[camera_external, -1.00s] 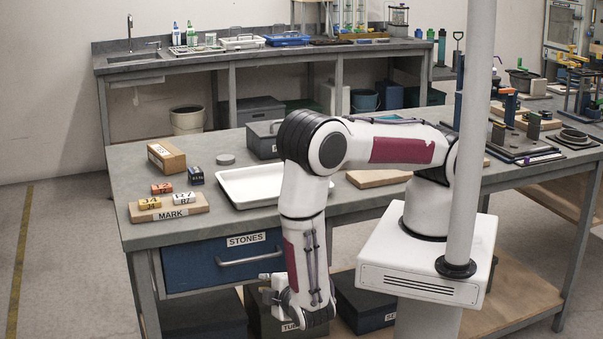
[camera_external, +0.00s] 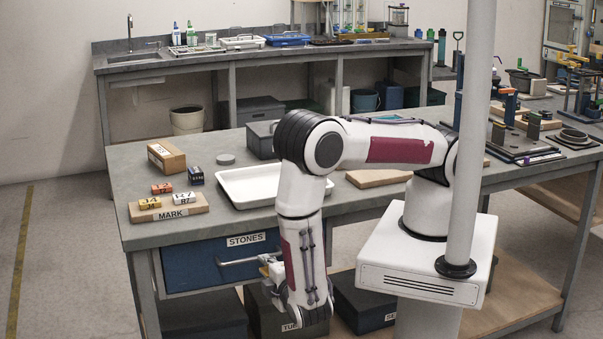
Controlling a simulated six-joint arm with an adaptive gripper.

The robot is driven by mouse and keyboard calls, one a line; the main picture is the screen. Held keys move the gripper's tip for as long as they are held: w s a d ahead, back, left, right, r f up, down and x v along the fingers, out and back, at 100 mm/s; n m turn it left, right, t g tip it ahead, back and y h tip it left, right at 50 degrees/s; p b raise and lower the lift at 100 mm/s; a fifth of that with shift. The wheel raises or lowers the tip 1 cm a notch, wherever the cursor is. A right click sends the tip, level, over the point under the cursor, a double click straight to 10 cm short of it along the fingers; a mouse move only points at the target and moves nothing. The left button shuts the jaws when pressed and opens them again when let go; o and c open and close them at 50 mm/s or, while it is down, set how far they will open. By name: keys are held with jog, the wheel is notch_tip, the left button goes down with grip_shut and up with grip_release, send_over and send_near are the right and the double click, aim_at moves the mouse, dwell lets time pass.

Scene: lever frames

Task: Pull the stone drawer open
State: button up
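The stone drawer (camera_external: 195,266) is a blue front labelled STONES, set under the near edge of the workbench. It looks closed, flush with the bench frame. Its grey bar handle (camera_external: 238,262) runs across the front, and its right end is hidden behind my arm and gripper. My gripper (camera_external: 266,264) points left from the wrist, with its tips at the right part of the handle. It appears to be at or very near the bar. The fingers are small and partly covered, so I cannot tell whether they are open or closed on it.
On the bench (camera_external: 130,188) are a white tray (camera_external: 262,185), a wooden MARK board (camera_external: 172,213) with labelled blocks, a cardboard box (camera_external: 166,157) and a dark block (camera_external: 196,175). Dark bins (camera_external: 362,302) stand on the shelf below. Floor at the left is clear.

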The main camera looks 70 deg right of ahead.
jog(key=shift+x, duration=3.5)
grip_shut()
jog(key=f+v, duration=0.2)
jog(key=v, duration=0.8)
jog(key=f+v, duration=0.2)
jog(key=v, duration=0.9)
jog(key=shift+s+a+f, duration=0.2)
jog(key=shift+s+a, duration=0.15)
